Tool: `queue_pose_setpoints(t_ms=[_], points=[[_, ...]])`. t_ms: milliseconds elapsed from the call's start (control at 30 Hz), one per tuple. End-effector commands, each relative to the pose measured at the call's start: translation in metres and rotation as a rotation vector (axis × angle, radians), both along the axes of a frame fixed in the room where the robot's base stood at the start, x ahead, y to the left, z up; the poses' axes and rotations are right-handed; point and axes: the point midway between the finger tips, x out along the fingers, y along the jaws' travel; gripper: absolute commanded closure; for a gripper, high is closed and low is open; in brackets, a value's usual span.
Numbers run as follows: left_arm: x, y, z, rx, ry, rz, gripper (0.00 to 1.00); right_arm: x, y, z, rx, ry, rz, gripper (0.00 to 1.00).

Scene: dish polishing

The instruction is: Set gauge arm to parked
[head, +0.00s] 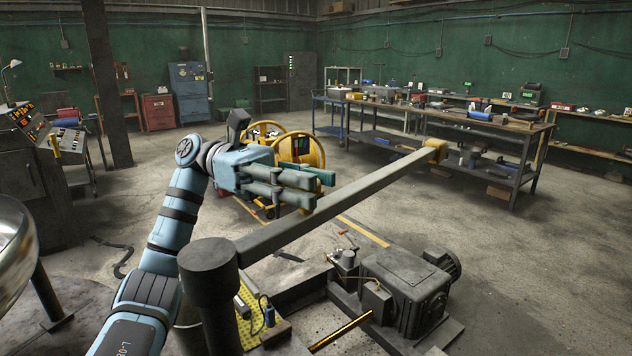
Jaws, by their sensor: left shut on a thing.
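The gauge arm (350,195) is a long grey bar. It runs from a dark round post (208,285) in the foreground up and right to a yellow end block (435,150). My left gripper (318,192) comes in from the left in light blue and grey, with its fingers pointing right. The fingers cover part of the contact, so the exact grip is hard to see. My right gripper is not in view.
A dark motor unit (405,285) sits below the bar at right. Yellow wheel-like reels (302,150) stand behind my gripper. A workbench (430,125) with tools is at the back right. A shiny metal bowl shape (14,250) is at the left edge. Open concrete floor (560,260) lies right.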

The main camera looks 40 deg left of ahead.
Motion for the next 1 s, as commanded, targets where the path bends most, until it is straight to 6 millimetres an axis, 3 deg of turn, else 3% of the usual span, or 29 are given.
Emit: queue_pose_setpoints(t_ms=[267, 300, 400, 767, 1000], points=[[0.0, -0.001, -0.001, 0.002, 0.001, -0.004, 1.0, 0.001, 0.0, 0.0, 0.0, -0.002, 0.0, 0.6], [0.0, -0.001, -0.001, 0.002, 0.001, -0.004, 0.66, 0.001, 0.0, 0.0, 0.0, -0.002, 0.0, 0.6], [0.001, -0.002, -0.001, 0.002, 0.001, -0.004, 0.5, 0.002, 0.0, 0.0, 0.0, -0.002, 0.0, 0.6], [0.001, 0.004, 0.0, 0.001, 0.002, -0.002, 0.5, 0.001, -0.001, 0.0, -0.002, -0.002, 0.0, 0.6], [-0.002, 0.053, 0.001, -0.002, 0.001, -0.001, 0.5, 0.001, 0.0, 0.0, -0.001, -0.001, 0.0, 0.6]])
